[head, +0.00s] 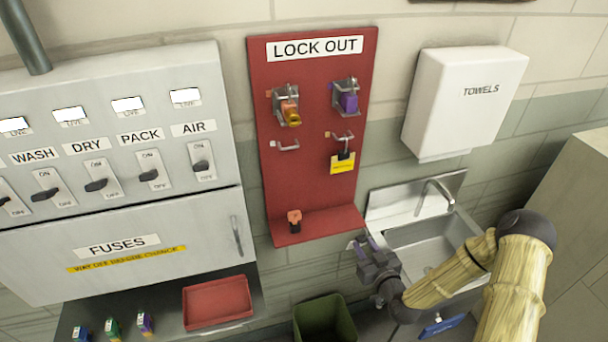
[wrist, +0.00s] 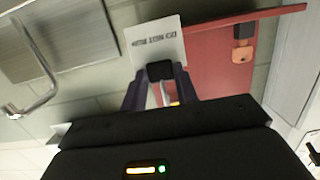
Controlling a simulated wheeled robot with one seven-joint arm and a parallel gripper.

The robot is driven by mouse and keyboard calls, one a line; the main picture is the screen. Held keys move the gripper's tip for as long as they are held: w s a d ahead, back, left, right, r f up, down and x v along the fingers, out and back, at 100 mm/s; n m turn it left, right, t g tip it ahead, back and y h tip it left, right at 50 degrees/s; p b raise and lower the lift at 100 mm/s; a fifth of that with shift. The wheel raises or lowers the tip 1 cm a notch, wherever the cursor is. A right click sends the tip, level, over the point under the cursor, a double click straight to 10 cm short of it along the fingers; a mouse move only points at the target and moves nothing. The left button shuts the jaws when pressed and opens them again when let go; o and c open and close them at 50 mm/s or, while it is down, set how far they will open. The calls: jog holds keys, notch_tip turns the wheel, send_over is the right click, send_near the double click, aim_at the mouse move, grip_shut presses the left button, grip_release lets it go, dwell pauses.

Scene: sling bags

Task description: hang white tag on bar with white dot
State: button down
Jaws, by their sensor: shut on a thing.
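The white tag (wrist: 157,42) shows in the wrist view as a printed plate with a black block. My gripper (wrist: 160,85) is shut on the black block, and the plate extends beyond the fingertips. In the head view my gripper (head: 372,252) is in front of the sink, right of and below the red board; the tag is not clear there. The bar with a pale, whitish dot (head: 287,145) is at the lower left of the board's hooks. It is empty, and my gripper is apart from it.
The red LOCK OUT board (head: 311,190) has other bars holding an orange-yellow lock (head: 290,112), a purple lock (head: 348,102) and a yellow tag (head: 342,166). An orange-black lock (head: 294,219) stands on its ledge. The sink (head: 430,240) and towel box (head: 462,105) are to the right.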

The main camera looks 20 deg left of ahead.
jog(key=s+a+r+n+g+p, duration=0.1)
jog(key=a+r+g+p, duration=0.1)
jog(key=a+r, duration=0.6)
jog(key=s+a+r+n+g+p, duration=0.1)
jog(key=s+a+r+g+p, duration=0.1)
jog(key=a+r, duration=0.7)
notch_tip(320, 180, up, 8)
jog(key=shift+s, duration=0.2)
jog(key=shift+a, duration=0.1)
jog(key=shift+w+a, duration=0.6)
jog(key=shift+w, duration=0.35)
jog(key=shift+w+a, duration=0.55)
jog(key=shift+w, duration=0.4)
jog(key=shift+b, duration=0.85)
jog(key=shift+r, duration=0.1)
